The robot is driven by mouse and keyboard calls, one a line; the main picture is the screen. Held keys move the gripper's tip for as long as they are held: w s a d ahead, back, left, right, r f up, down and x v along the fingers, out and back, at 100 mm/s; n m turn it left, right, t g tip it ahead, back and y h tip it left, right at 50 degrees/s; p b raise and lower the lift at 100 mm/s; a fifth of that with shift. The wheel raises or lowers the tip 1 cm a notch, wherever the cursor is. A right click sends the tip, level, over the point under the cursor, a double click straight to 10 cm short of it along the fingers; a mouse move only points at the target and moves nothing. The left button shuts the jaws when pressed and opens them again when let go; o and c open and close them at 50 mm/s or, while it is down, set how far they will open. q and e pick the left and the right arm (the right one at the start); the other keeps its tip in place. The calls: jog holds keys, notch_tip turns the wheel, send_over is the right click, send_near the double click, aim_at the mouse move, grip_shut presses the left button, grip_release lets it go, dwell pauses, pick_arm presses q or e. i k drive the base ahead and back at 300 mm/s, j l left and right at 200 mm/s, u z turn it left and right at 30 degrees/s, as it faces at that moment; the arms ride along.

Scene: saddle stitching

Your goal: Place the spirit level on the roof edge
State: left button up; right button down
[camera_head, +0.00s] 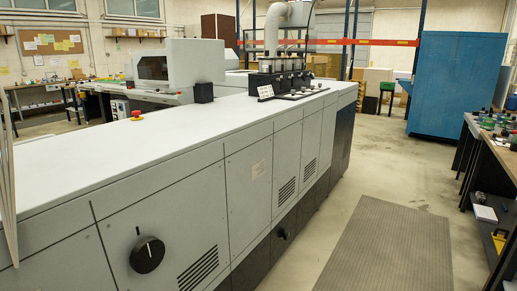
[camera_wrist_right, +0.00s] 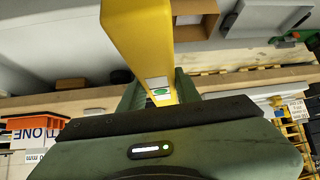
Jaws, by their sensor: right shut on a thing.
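The spirit level is a long yellow bar (camera_wrist_right: 143,40) with a small green and white patch near its lower end. In the right wrist view it runs from the top edge down between the dark green fingers of my right gripper (camera_wrist_right: 160,98), which is shut on it. Its far end is cut off by the frame. Neither gripper nor the level shows in the head view. A long grey machine has a flat pale top (camera_head: 170,131) with a straight edge along its front; I cannot tell whether this is the roof edge.
A blue cabinet (camera_head: 455,85) stands at the back right. A workbench lines the right side. The floor mat (camera_head: 390,245) is clear.

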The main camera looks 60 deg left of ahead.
aim_at(115, 157)
jog(key=i+u, duration=0.15)
jog(key=u, duration=0.25)
jog(key=i+l+u, duration=0.1)
jog(key=u, duration=0.35)
jog(key=i+l+u, duration=0.15)
jog(key=u, duration=0.25)
